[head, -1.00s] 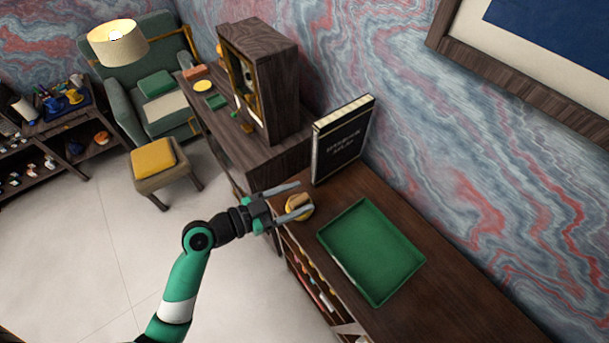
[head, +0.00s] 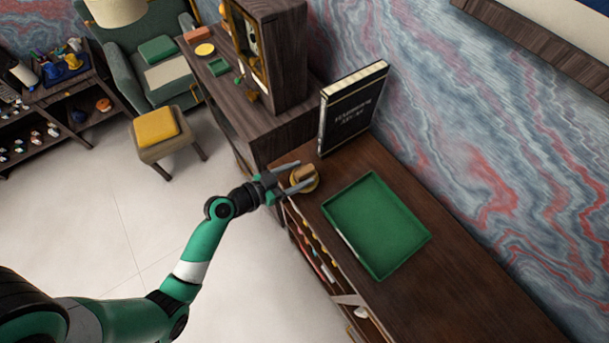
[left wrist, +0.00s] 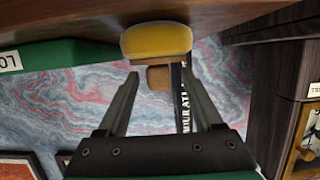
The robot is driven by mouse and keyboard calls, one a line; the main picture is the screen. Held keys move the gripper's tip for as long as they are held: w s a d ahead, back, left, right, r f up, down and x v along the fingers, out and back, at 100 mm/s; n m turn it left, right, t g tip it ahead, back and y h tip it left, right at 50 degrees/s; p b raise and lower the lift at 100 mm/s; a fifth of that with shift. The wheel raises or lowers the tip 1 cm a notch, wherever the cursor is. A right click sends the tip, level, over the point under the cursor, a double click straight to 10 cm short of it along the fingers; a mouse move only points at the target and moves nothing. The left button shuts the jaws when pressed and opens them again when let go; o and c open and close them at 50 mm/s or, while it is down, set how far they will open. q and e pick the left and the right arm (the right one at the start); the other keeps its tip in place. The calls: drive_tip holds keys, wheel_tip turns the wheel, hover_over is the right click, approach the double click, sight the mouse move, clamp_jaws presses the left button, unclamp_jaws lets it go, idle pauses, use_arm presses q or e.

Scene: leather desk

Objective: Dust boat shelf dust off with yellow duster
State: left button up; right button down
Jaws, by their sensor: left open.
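The yellow duster (head: 296,188) has a round yellow pad and a tan handle, and sits near the left edge of the dark wooden desk. In the left wrist view its pad (left wrist: 157,41) and handle (left wrist: 158,78) show ahead of the fingers. My left gripper (head: 306,173) is open, with its fingertips on either side of the handle; I cannot tell whether they touch it. A dark shelf unit (head: 50,115) with small items stands far left; I cannot tell whether it is the boat shelf, and no dust can be made out. My right gripper is not in view.
A green tray (head: 385,225) lies right of the duster. A black book (head: 350,115) stands upright behind it, near the wall. A wooden cabinet (head: 275,60) stands on the farther desk. A stool (head: 160,140) and armchair (head: 145,75) are left. The floor between is clear.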

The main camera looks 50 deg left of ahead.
sight(313, 168)
use_arm(q)
drive_tip(key=x, duration=0.5)
drive_tip(key=shift+w+r+p, duration=0.1)
drive_tip(key=shift+r+p, duration=0.05)
drive_tip(key=shift+p, duration=0.2)
clamp_jaws()
